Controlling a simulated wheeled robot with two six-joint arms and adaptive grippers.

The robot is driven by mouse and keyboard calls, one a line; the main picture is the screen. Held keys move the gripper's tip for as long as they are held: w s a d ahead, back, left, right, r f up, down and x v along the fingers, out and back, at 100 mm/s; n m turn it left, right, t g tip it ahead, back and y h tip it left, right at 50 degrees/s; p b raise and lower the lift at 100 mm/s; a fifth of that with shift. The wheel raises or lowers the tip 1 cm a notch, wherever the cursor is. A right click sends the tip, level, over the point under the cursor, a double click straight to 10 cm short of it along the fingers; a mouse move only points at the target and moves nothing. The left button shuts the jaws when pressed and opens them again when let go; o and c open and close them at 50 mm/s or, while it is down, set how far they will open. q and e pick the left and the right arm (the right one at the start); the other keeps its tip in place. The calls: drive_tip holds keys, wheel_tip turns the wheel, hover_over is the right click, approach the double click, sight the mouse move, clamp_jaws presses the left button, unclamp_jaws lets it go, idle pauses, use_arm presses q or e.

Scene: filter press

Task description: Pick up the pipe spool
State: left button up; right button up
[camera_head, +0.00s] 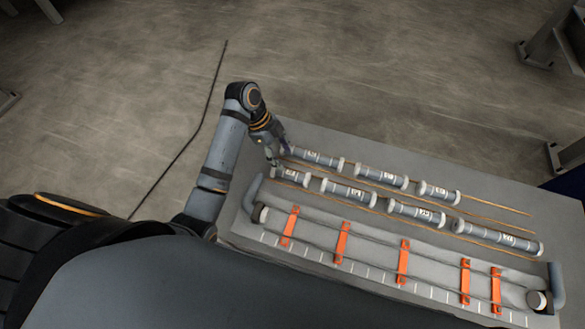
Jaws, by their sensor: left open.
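Several grey pipe spools with pale end rings and white labels lie in two rows on a grey table. The back row has a left spool (318,158), a middle spool (380,176) and a short right spool (439,193). The front row has a short left spool (291,176), two middle spools (348,193) (416,212) and a long right spool (497,237). My left gripper (278,160) is open at the left ends of both rows, close to the short front spool. Whether it touches is unclear. My right gripper is not in view.
In front of the spools lies a long grey tray (375,238) with several orange brackets (403,262) and thin rods. Thin orange rods (490,204) run along the rows. Grey floor is open behind the table, with metal legs (540,48) at upper right.

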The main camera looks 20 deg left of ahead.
sight(290, 173)
use_arm(q)
drive_tip(key=x, duration=0.3)
drive_tip(key=shift+s+d+f, duration=0.15)
drive_tip(key=shift+s+f, duration=0.1)
drive_tip(key=shift+f, duration=0.1)
drive_tip(key=shift+w+f, duration=0.15)
drive_tip(key=shift+f, duration=0.05)
drive_tip(key=shift+d+f+p, duration=0.2)
drive_tip(key=shift+f+p, duration=0.4)
drive_tip(key=x, duration=0.3)
drive_tip(key=shift+s+f+p, duration=0.25)
drive_tip(key=shift+f+p, duration=0.1)
drive_tip(key=shift+f, duration=0.05)
drive_tip(key=shift+w+f, duration=0.1)
drive_tip(key=shift+f, duration=0.05)
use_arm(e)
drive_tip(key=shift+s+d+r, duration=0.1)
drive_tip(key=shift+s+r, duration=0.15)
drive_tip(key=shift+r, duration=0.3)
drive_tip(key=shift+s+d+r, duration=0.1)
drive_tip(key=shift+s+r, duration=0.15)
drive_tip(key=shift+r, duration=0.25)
use_arm(q)
drive_tip(key=shift+f, duration=0.25)
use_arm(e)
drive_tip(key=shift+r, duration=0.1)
use_arm(q)
drive_tip(key=shift+c, duration=0.3)
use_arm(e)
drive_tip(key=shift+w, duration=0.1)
